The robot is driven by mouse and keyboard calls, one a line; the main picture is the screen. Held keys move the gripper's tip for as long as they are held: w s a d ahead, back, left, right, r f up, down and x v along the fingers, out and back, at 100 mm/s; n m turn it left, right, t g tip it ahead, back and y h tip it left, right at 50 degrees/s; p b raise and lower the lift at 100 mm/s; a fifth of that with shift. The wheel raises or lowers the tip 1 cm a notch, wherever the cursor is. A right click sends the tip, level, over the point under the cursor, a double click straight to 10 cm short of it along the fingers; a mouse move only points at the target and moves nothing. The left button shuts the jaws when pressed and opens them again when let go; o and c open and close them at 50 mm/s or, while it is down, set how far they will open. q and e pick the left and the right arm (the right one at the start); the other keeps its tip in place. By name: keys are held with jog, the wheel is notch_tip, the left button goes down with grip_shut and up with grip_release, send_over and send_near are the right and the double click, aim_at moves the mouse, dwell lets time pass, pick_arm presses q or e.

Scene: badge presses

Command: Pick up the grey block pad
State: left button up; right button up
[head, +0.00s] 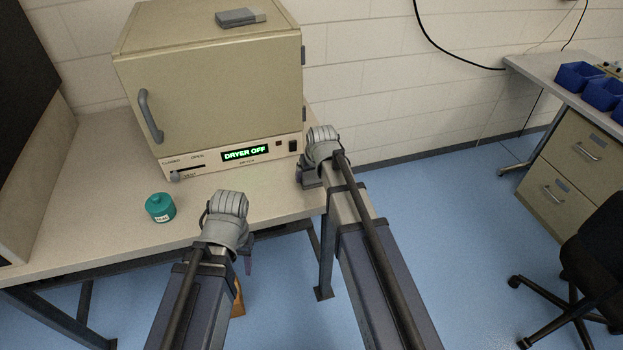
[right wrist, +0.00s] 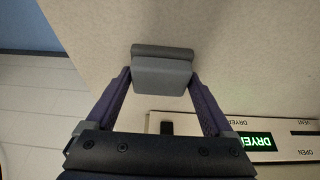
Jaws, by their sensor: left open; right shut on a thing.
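A grey block pad (right wrist: 162,75), with a darker grey strip along its far edge, sits between the purple fingers of my right gripper (right wrist: 162,88) in the right wrist view. The fingers are shut on its two sides, over the pale tabletop by the dryer's front panel. In the head view my right gripper (head: 309,178) is at the table's right edge, and the wrist partly hides what it holds. My left gripper (head: 246,258) is open at the table's front edge, mostly hidden by its own wrist.
A beige dryer (head: 220,80) with a "DRYER OFF" display stands on the table (head: 100,225). Another grey block (head: 240,17) lies on its top. A teal lidded jar (head: 160,207) stands left of my left gripper. A chair (head: 595,255) is at right.

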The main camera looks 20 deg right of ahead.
aim_at(311, 175)
jog(key=shift+r, duration=0.1)
jog(key=shift+c, duration=0.3)
notch_tip(311, 175, up, 10)
jog(key=p, duration=1)
jog(key=o, duration=0.9)
jog(key=c, duration=0.6)
